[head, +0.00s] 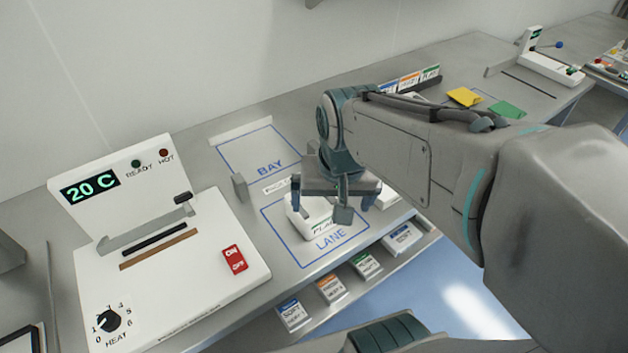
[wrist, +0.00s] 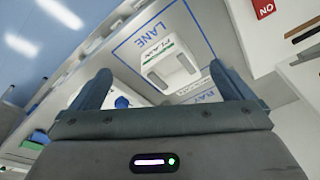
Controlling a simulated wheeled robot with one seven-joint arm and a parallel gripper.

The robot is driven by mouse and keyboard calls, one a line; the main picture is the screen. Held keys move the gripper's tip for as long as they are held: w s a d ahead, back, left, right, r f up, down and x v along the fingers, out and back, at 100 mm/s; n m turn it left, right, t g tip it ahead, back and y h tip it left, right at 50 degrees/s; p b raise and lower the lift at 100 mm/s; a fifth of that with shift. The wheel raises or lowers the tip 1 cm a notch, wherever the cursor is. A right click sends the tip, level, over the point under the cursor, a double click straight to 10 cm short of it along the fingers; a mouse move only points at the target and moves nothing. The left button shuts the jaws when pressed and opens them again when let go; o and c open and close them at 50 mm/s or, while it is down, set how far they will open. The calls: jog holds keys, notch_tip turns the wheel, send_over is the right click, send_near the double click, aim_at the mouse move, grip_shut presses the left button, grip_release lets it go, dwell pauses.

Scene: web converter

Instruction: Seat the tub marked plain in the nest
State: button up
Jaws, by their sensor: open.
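A white tub (head: 310,220) with a green-edged label stands inside the blue LANE outline. Its label is partly readable and seems to say PLAIN. In the wrist view the tub (wrist: 170,68) lies beyond and between the fingertips, with a dark recess in its side. My gripper (head: 335,202) is open and empty above the tub, hiding part of it. Its two fingers also frame the tub in the wrist view (wrist: 163,75). I cannot tell which thing is the nest.
A white heater unit (head: 205,265) reading 20 C stands at left. The BAY outline (head: 240,155) behind the lane looks empty. Another white object (head: 388,198) sits right of my gripper. Labelled cards (head: 330,289) line the shelf below the front edge. Yellow (head: 464,97) and green pieces (head: 507,110) lie back right.

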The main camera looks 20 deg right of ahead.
jog(key=w+m+g+p, duration=0.2)
jog(key=w+m, duration=0.9)
jog(key=p, duration=0.2)
send_over(313, 217)
jog(key=shift+m, duration=0.3)
jog(key=shift+f, duration=6.65)
jog(key=c, duration=0.8)
jog(key=shift+r, duration=0.15)
